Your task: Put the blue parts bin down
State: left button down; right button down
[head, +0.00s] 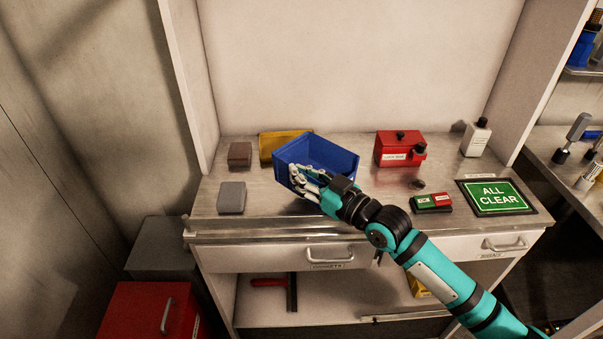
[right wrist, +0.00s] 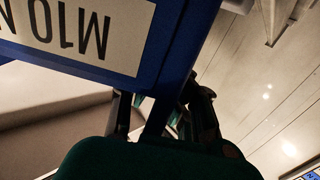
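The blue parts bin (head: 334,155) is over the steel worktop, turned at an angle, with its open top facing up. My right gripper (head: 305,181) is shut on the bin's near left side. In the right wrist view the bin (right wrist: 178,45) fills the upper left, with an upside-down white "M10" label, and the right gripper's fingers (right wrist: 160,115) reach up against its lower edge. I cannot tell whether the bin's underside touches the worktop. My left gripper is not in view.
On the worktop (head: 280,222), a yellow bin (head: 275,142) stands behind left, with brown (head: 240,154) and grey (head: 231,197) blocks at left. A red box (head: 396,150), a white bottle (head: 476,138), a green-red block (head: 432,202) and an "ALL CLEAR" sign (head: 495,196) are at right.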

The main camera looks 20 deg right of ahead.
jog(key=shift+f+b, duration=0.35)
jog(key=shift+f, duration=0.2)
jog(key=c, duration=1.5)
grip_release()
jog(key=shift+r, duration=0.1)
jog(key=shift+r+p, duration=0.3)
jog(key=shift+r, duration=0.05)
jog(key=shift+s+d+r, duration=0.1)
jog(key=shift+s+d, duration=0.05)
jog(key=shift+s, duration=0.1)
jog(key=b+v, duration=0.1)
jog(key=v, duration=0.9)
jog(key=shift+b, duration=0.3)
jog(key=shift+s+d, duration=0.35)
jog(key=shift+s, duration=0.3)
